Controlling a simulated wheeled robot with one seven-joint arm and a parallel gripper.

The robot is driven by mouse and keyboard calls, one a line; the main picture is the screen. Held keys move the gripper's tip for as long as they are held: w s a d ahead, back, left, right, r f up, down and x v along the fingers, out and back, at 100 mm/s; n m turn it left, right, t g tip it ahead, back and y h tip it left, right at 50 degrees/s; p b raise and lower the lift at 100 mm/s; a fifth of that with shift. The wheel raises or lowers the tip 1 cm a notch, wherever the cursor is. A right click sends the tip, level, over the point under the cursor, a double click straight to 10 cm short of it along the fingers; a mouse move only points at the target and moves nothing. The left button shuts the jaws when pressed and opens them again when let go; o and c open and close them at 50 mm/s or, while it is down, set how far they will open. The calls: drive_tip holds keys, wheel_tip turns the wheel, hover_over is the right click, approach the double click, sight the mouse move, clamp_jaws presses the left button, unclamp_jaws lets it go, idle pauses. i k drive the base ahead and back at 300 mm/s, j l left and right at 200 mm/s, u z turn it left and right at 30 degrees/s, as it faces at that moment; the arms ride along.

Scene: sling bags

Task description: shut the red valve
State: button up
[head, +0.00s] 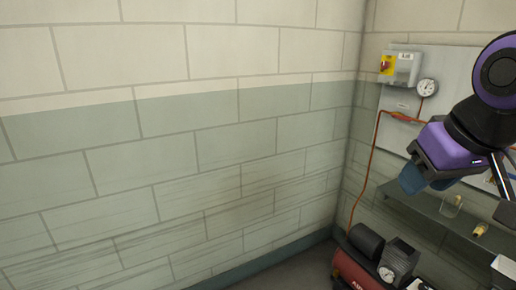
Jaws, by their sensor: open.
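A small orange-red lever or fitting (400,116), which looks like the red valve, sits on the line on the wall panel (395,145) at right, below a round gauge (427,88). Its handle position is too small to tell. My gripper (412,180), with dark blue finger parts under a purple body, is in front of the panel, lower and slightly right of the valve in the picture. It is open and apart from the valve. Nothing shows between its fingers, which are partly hidden by its body.
A grey switch box (404,67) with a red knob on yellow is above. An orange hose (362,185) runs down to a red compressor (357,272) on the floor. A grey shelf (425,212) under the panel holds a glass (450,206) and a small yellowish item (480,230). The left wall is bare.

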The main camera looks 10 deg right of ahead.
sight(395, 115)
drive_tip(key=i+z, duration=0.45)
drive_tip(key=i+j+z, duration=0.2)
drive_tip(key=i+z, duration=0.25)
drive_tip(key=i+j+z, duration=0.3)
drive_tip(key=i+z, duration=0.15)
drive_tip(key=i+j+z, duration=0.25)
drive_tip(key=i+j, duration=0.3)
drive_tip(key=i, duration=0.1)
